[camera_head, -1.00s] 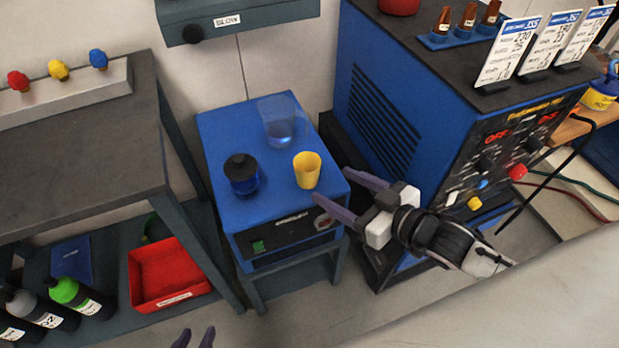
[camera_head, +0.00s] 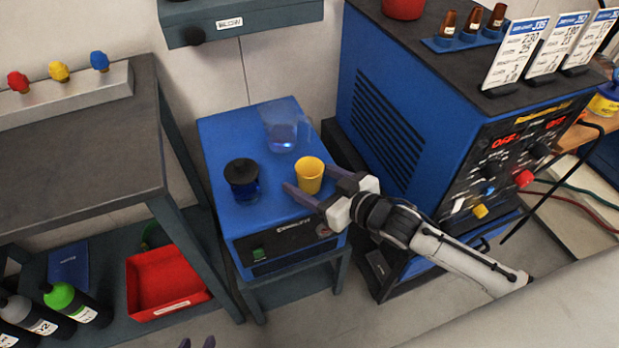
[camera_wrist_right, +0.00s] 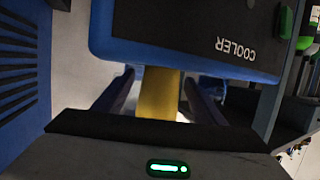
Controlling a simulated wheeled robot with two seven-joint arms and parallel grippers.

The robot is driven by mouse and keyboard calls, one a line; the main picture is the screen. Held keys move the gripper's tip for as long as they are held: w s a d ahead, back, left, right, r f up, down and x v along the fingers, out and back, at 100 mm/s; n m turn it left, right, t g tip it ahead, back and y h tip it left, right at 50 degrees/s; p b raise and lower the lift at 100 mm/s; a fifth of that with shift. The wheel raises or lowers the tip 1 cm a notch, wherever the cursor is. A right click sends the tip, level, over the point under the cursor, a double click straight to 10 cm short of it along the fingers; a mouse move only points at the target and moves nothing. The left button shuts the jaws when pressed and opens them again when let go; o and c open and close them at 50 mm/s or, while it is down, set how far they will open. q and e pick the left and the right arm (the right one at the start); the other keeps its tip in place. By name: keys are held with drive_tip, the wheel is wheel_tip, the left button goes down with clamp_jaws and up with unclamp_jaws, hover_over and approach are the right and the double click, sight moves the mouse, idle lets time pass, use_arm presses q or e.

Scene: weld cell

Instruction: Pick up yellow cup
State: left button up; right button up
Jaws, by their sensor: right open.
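The yellow cup (camera_head: 309,176) stands upright on the blue cooler box (camera_head: 222,217), near its right front. My right gripper (camera_head: 311,180) is open, with one finger on each side of the cup. In the right wrist view the yellow cup (camera_wrist_right: 158,93) shows between the two spread fingers (camera_wrist_right: 160,98), and it does not look gripped.
A dark-lidded blue jar (camera_head: 242,181) stands left of the cup, and a clear beaker (camera_head: 285,128) behind it. The blue welding machine (camera_head: 400,110) rises close on the right. A grey bench (camera_head: 80,165) and a red bin (camera_head: 165,283) are at left.

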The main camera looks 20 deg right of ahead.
drive_tip(key=shift+r, duration=0.1)
drive_tip(key=c, duration=1.1)
